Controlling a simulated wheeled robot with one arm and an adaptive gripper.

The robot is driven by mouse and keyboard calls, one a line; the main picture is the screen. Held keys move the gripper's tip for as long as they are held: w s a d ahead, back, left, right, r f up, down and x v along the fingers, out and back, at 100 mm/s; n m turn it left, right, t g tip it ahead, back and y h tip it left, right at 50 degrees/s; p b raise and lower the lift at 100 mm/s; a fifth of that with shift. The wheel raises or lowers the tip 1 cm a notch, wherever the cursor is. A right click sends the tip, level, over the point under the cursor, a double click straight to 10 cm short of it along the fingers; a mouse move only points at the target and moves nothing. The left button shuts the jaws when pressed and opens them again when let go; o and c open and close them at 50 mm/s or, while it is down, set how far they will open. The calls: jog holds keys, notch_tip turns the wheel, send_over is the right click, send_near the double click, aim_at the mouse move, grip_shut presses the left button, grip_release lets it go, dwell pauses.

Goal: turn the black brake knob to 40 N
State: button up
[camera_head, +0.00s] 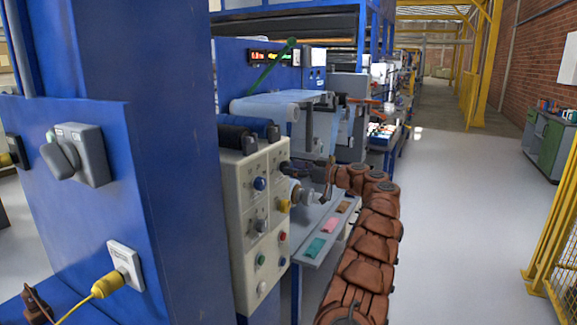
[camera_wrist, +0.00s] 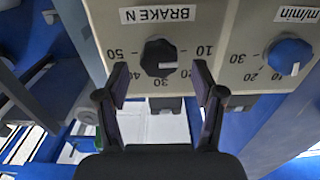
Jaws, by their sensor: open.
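The black brake knob (camera_wrist: 152,57) is on the beige control panel (camera_wrist: 231,22) under an upside-down "BRAKE N" label (camera_wrist: 158,14) in the wrist view. Its dial numbers run from 10 at the right, through 30 below, to 50 at the left. The knob's white mark points right and slightly down, on the 10–20 side; the exact value is unclear. My gripper (camera_wrist: 162,77) is open, its fingertips appearing to either side of the knob's lower part, with gaps.
A blue m/min knob (camera_wrist: 290,56) is right of the brake dial in the wrist view. The head view shows a yellow knob (camera_head: 284,205) and several buttons lower on the panel. A blue post (camera_head: 165,150) stands left; open floor (camera_head: 470,220) lies right.

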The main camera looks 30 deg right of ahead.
jog(key=shift+x, duration=1.05)
jog(key=shift+c, duration=0.4)
jog(key=c, duration=1.1)
jog(key=shift+o, duration=0.2)
